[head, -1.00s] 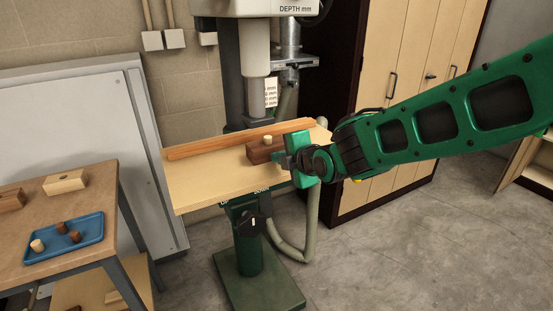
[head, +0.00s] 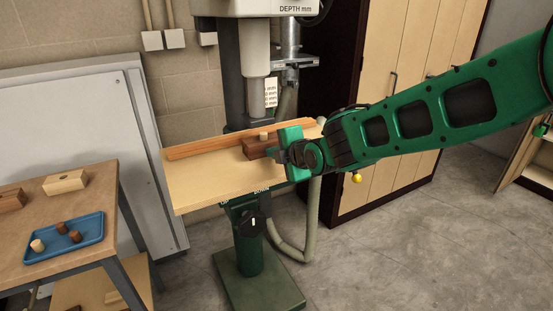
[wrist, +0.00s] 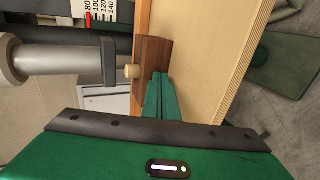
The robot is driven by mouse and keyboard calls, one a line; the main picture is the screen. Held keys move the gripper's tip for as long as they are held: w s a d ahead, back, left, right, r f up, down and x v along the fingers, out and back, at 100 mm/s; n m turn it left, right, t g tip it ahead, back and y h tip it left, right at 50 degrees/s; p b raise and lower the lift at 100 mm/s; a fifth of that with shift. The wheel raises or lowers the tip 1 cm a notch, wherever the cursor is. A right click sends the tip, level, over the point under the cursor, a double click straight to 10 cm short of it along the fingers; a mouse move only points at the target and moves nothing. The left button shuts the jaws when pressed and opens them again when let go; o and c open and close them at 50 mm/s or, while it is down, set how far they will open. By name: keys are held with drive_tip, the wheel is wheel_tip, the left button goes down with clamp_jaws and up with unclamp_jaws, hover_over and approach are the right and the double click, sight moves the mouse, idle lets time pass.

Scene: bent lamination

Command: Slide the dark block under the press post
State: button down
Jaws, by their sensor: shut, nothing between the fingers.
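The dark block (head: 255,148) lies on the pale board of the press, along the wooden fence, with a short light peg (head: 264,136) standing on it. The grey press post (head: 256,98) hangs above, with its lower end a little left of the peg in the head view. In the wrist view the post (wrist: 65,61) points toward the peg (wrist: 131,71), with a gap between them. My gripper (head: 280,146) is shut and empty at the right end of the dark block (wrist: 152,52). Its fingers overlap the block in the wrist view; contact is not clear.
The wooden fence (head: 215,142) runs along the back of the board (head: 215,182). A side table (head: 62,215) at left carries wooden blocks and a blue tray (head: 40,254) with pegs. Cabinets (head: 395,80) stand behind my arm. The board's front left is clear.

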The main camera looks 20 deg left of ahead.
sight(268, 146)
drive_tip(key=shift+w+a, duration=0.5)
drive_tip(key=shift+a, duration=0.1)
drive_tip(key=shift+w+a, duration=0.15)
drive_tip(key=shift+a, duration=0.05)
drive_tip(key=shift+w+a, duration=0.75)
drive_tip(key=shift+a, duration=0.1)
drive_tip(key=shift+w+a, duration=0.1)
drive_tip(key=shift+s+d+r, duration=0.15)
drive_tip(key=shift+s+d, duration=0.85)
drive_tip(key=shift+d, duration=0.15)
drive_tip(key=shift+s+d+r, duration=0.2)
drive_tip(key=shift+s+d, duration=0.75)
drive_tip(key=shift+d, duration=0.2)
drive_tip(key=shift+s+d+r, duration=0.15)
drive_tip(key=shift+s+d, duration=0.85)
drive_tip(key=shift+d, duration=0.15)
